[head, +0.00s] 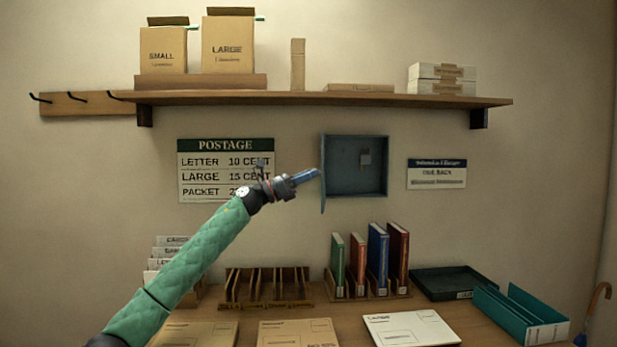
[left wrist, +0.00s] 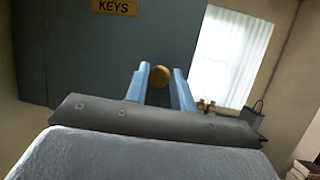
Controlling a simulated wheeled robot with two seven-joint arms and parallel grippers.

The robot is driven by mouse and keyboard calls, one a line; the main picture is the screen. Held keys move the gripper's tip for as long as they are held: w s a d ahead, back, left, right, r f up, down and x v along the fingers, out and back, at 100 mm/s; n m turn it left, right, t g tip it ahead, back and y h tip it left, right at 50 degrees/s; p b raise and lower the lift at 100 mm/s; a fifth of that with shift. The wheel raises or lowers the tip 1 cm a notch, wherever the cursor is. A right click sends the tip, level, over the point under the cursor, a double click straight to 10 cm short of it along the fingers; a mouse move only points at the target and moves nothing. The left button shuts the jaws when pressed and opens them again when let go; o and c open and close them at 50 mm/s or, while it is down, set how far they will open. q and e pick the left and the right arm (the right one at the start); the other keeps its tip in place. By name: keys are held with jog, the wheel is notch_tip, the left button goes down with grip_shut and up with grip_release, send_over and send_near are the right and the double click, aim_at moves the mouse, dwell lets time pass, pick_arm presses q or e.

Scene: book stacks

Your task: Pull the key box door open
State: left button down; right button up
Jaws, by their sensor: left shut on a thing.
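The blue-grey key box (head: 372,183) hangs on the wall below the shelf. Its door (head: 322,190) stands open, swung out from the left side and seen nearly edge-on in the head view. In the left wrist view the door (left wrist: 100,55) fills the left side and carries a yellow KEYS label (left wrist: 113,6). My left gripper (head: 312,174) is at the door's outer face. In the left wrist view its blue fingers (left wrist: 161,84) are shut around the round brass-coloured knob (left wrist: 161,74). My right gripper is not in view.
A wall shelf (head: 300,98) with boxes runs above the key box. Below, a table (head: 240,335) holds upright books (head: 377,250), a dark tray (head: 455,283), a rack (head: 268,288) and parcels. A postage sign (head: 225,146) hangs behind my left arm.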

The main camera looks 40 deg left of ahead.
pick_arm(q)
jog(key=shift+a+r, duration=0.2)
jog(key=shift+a, duration=0.15)
jog(key=c, duration=1.6)
grip_release()
jog(key=o, duration=0.4)
jog(key=shift+w+f, duration=0.15)
jog(key=shift+w, duration=0.05)
jog(key=shift+c, duration=0.2)
jog(key=w+d+r+p, duration=0.2)
jog(key=d+r, duration=0.8)
jog(key=d, duration=0.1)
jog(key=shift+w+d+r, duration=0.25)
jog(key=shift+d+r, duration=0.05)
jog(key=shift+r, duration=0.1)
